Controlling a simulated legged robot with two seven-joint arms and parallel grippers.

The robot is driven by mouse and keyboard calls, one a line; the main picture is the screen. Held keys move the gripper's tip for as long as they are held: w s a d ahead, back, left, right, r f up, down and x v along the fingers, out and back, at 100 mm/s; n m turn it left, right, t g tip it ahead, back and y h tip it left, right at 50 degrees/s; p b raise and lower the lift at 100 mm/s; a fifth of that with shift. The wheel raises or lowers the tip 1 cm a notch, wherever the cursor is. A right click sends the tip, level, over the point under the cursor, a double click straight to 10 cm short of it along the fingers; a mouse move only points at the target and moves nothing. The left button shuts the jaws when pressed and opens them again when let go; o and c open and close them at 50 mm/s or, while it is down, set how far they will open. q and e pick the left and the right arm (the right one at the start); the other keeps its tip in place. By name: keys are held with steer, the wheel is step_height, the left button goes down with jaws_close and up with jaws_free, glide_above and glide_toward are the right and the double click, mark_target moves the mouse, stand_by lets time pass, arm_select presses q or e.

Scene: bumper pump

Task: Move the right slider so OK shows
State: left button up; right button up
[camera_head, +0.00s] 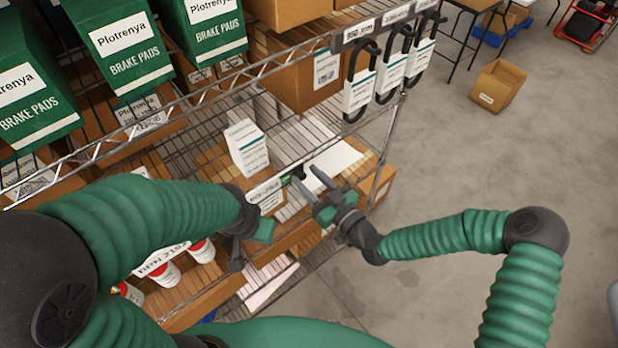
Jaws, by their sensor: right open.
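A small dark piece with a bit of green (298,172) sits on the shelf edge at the right end of a white label (265,191); it may be the right slider, but it is too small to tell. No OK marking can be read. My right gripper (312,184) is open and empty, its fingers pointing up-left just right of and below that piece, apart from it as far as I can see. My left gripper (256,232) is below the label, partly hidden by its own arm, and its jaw state is unclear.
A wire rack (330,52) holds green brake pad boxes (125,45) on top. A white box (246,147) and a white sheet (335,163) are on the lower shelf. Black hooks with tags (388,72) hang at the rack's right end. Open floor (480,150) lies right.

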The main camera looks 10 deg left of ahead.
steer(key=b+v, duration=0.5)
steer(key=v, duration=1.1)
steer(key=shift+s+d, duration=0.2)
steer(key=shift+d, duration=0.2)
steer(key=shift+a+f, duration=0.1)
steer(key=shift+f, duration=0.15)
